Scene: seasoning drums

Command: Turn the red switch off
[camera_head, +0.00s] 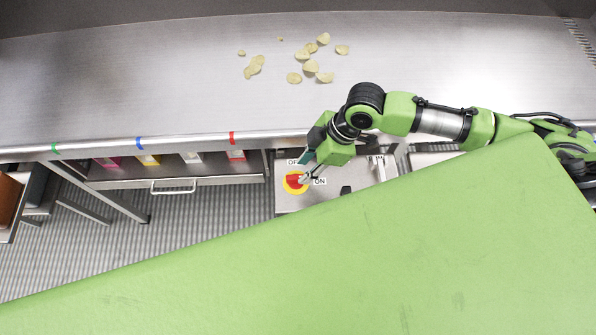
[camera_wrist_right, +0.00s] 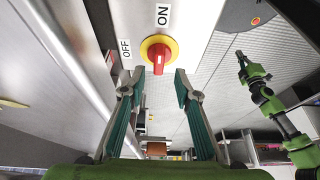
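The red switch (camera_head: 293,181) is a red knob on a round yellow plate, on a grey panel below the table edge. It also shows in the right wrist view (camera_wrist_right: 159,54), with its bar in line with the "ON" label (camera_wrist_right: 163,14). The "OFF" label (camera_wrist_right: 125,49) is to its left there. My right gripper (camera_head: 308,174) is right at the switch in the head view. In its wrist view (camera_wrist_right: 155,88) the fingers are apart with nothing between them, and the knob shows just beyond the fingertips. My left gripper (camera_wrist_right: 241,60) is small in that view; its opening is unclear.
A steel table (camera_head: 180,80) spans the back, with several chips (camera_head: 310,66) scattered on it. Its front edge carries green, blue and red marks. Below are a shelf with coloured items (camera_head: 150,160) and a drawer handle (camera_head: 173,187). Striped floor lies in front.

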